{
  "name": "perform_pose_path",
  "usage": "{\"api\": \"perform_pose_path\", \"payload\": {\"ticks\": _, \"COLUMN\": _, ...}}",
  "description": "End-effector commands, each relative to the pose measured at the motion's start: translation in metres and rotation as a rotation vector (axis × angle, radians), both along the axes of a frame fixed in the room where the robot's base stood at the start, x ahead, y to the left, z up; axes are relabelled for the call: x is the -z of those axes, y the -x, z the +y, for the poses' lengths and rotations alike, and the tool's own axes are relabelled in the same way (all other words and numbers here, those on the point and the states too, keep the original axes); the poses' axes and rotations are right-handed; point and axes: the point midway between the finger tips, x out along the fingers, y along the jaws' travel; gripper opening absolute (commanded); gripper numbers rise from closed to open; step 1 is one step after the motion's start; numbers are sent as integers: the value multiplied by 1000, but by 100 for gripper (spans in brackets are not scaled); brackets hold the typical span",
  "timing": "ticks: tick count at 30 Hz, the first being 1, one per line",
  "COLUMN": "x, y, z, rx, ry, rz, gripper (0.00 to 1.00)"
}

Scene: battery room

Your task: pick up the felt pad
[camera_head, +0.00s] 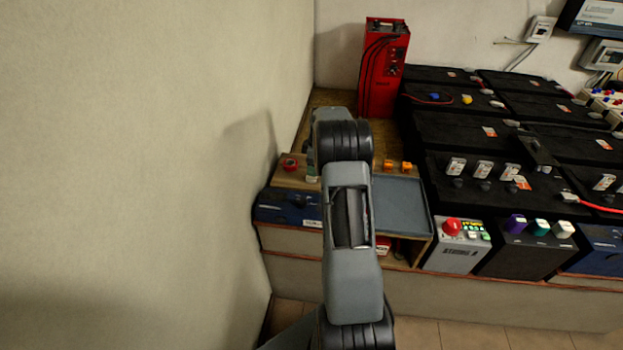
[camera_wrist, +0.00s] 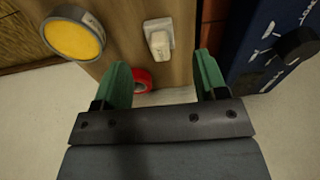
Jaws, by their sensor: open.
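I cannot make out with certainty which thing is the felt pad. In the wrist view, my gripper (camera_wrist: 163,82) has two green fingers, spread apart with nothing held between them. A round yellow disc with a grey rim (camera_wrist: 73,40) is at the upper left, outside the fingers. A white block (camera_wrist: 159,43) lies on the wooden board, ahead of the gap. A red ring (camera_wrist: 143,80) shows beside the left finger, which partly hides it. In the head view, my arm hides most of the gripper and the area around it.
A blue box (camera_head: 285,207) stands beside the board. A grey tray (camera_head: 400,203) lies right of my arm. A red charger (camera_head: 383,75) and black batteries (camera_head: 465,140) stand behind and to the right.

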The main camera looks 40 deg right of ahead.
Motion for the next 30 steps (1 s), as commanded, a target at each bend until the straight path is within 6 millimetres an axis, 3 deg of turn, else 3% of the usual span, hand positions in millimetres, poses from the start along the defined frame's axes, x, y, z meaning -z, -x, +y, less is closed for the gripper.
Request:
{"api": "perform_pose_path", "payload": {"ticks": 5, "x": 8, "y": -1, "z": 1, "rx": 0, "ry": -1, "rz": 1, "gripper": 66}}
{"api": "perform_pose_path", "payload": {"ticks": 15, "x": 49, "y": -6, "z": 7, "rx": 0, "ry": -1, "rz": 1, "gripper": 66}}
{"api": "perform_pose_path", "payload": {"ticks": 23, "x": 52, "y": -7, "z": 7, "rx": 0, "ry": 0, "rz": 0, "gripper": 66}}
{"api": "perform_pose_path", "payload": {"ticks": 30, "x": 52, "y": -7, "z": 7, "rx": 0, "ry": 0, "rz": 0, "gripper": 43}}
